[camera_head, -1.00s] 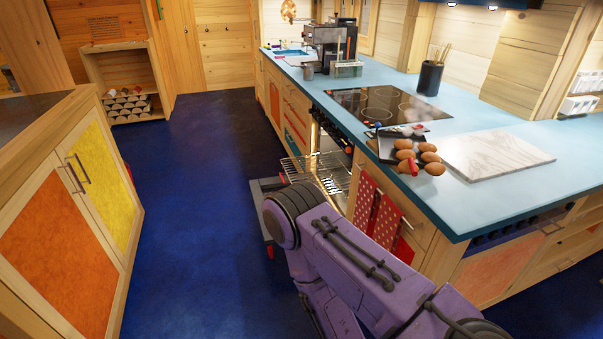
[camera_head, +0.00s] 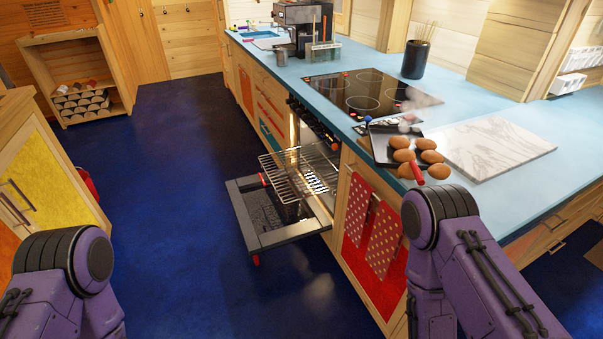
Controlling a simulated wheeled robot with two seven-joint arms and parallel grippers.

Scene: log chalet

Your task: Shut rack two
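The oven in the counter front has its door (camera_head: 248,228) folded down and open. A wire rack (camera_head: 292,170) is pulled part-way out over the open door. I cannot tell which rack is number two, or whether another lies below it. Both of my purple arms show at the bottom left and bottom right of the picture. Neither gripper is visible, and both arms are apart from the rack and the door.
A black pan (camera_head: 380,148) sits at the counter edge beside several brown eggs (camera_head: 428,157). Dotted red towels (camera_head: 383,238) hang right of the oven. The blue floor (camera_head: 180,200) left of the door is clear. A yellow-fronted cabinet (camera_head: 45,185) stands at the left.

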